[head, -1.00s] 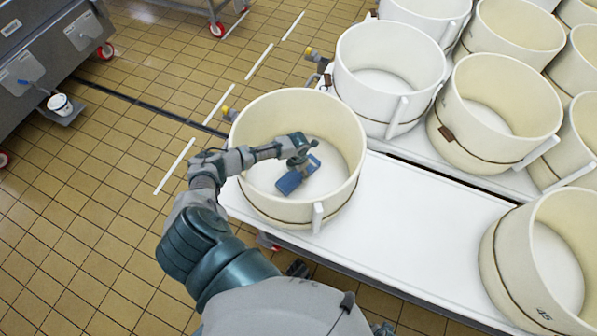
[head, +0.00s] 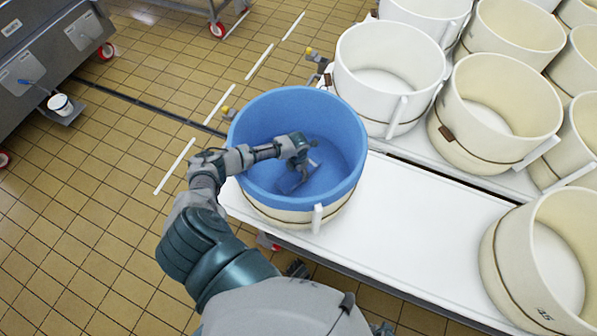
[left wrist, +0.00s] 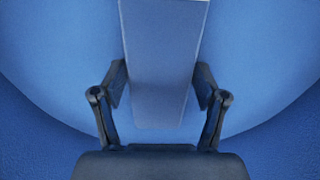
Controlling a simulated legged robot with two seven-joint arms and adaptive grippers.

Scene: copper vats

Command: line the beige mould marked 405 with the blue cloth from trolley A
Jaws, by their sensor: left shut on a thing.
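The beige mould (head: 285,214) stands at the left end of the white table. Its inside and rim are covered by the blue cloth (head: 345,130), and only its lower outer wall and a white handle show. No number can be read on it. My left arm reaches over the rim, and my left gripper (head: 302,163) is low inside the lined mould. My right gripper is not in view.
White table surface (head: 420,235) is clear right of the lined mould. A beige mould (head: 500,262) with a partly legible number stands at the right. Several white and beige moulds (head: 455,160) crowd the table behind. A grey machine (head: 50,50) stands left on the tiled floor.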

